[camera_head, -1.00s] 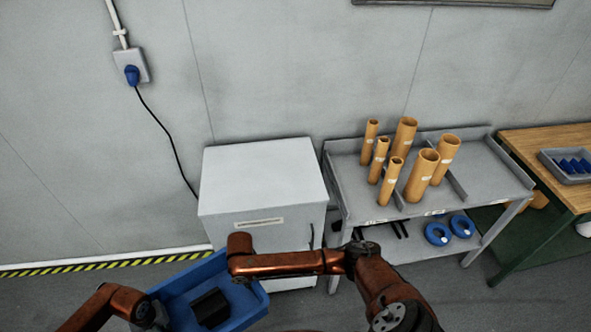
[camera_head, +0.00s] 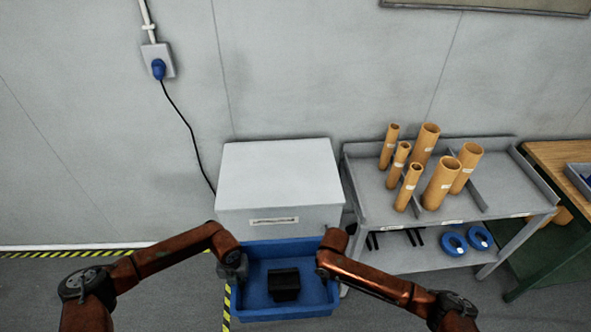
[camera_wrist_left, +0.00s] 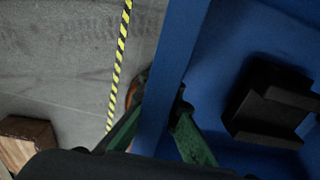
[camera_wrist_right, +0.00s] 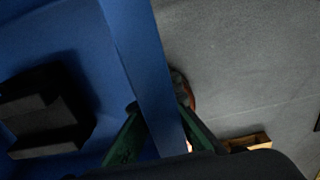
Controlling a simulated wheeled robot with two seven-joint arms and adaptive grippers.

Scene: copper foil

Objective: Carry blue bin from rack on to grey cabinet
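The blue bin (camera_head: 262,313) hangs between my two arms in the head view, in front of the grey cabinet (camera_head: 279,172). A black block-like object (camera_head: 284,286) lies inside it. My left gripper (camera_head: 236,268) is at the bin's left wall, and in the left wrist view its green fingers (camera_wrist_left: 160,130) straddle that wall. My right gripper (camera_head: 325,268) is at the right wall, and in the right wrist view its green fingers (camera_wrist_right: 160,130) sit on either side of it. The cabinet's top is bare. The bin is lower than the top and hides part of the cabinet's front.
A grey trolley (camera_head: 498,178) with several orange tubes stands right of the cabinet, with blue rolls on its lower shelf. A wooden bench (camera_head: 550,155) is at the far right. A cable (camera_head: 187,130) runs down the wall to the cabinet's left.

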